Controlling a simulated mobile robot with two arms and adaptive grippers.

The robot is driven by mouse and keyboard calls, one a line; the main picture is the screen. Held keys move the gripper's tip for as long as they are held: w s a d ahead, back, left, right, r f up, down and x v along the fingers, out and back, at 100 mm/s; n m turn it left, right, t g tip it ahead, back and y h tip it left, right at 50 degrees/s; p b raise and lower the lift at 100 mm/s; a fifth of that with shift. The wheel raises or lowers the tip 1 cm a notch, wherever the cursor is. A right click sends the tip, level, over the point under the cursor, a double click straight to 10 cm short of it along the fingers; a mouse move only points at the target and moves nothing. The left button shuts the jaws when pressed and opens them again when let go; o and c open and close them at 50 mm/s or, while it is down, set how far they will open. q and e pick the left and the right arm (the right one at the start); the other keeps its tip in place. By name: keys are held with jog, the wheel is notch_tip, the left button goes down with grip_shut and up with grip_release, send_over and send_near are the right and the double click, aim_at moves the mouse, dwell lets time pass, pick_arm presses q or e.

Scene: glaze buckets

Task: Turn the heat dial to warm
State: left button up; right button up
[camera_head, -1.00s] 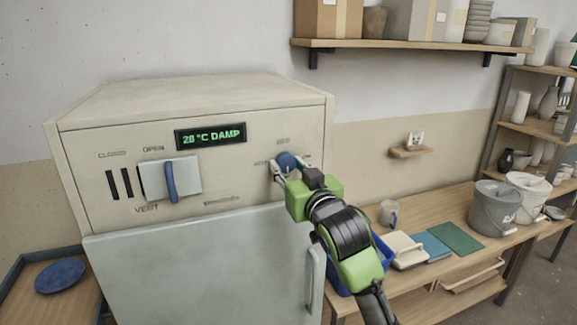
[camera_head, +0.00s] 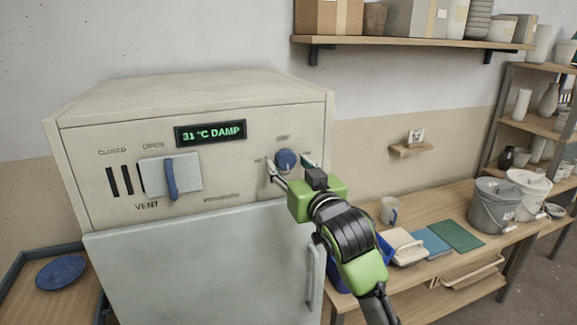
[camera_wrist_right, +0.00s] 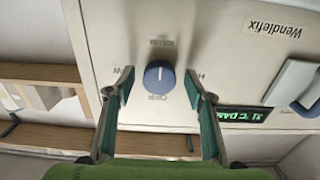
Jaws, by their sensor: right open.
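The round blue heat dial (camera_head: 286,159) is on the right of the beige cabinet front. In the wrist view the dial (camera_wrist_right: 159,78) has a white mark pointing toward the top of the picture. Small labels surround it, too small or upside down to read surely. My right gripper (camera_head: 288,163) is open in front of the dial. In the wrist view its fingertips (camera_wrist_right: 159,80) stand on either side of the dial, with gaps between. The display (camera_head: 210,133) reads 31 °C DAMP. My left gripper is not in view.
A vent slider with a blue handle (camera_head: 171,180) is left of the dial. The cabinet door (camera_head: 200,262) is below. A table (camera_head: 440,203) on the right holds a mug, a blue bin and buckets. A shelf (camera_head: 410,44) hangs above.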

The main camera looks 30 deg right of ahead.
jog(key=v, duration=0.6)
jog(key=shift+s, duration=0.15)
jog(key=shift+a, duration=0.1)
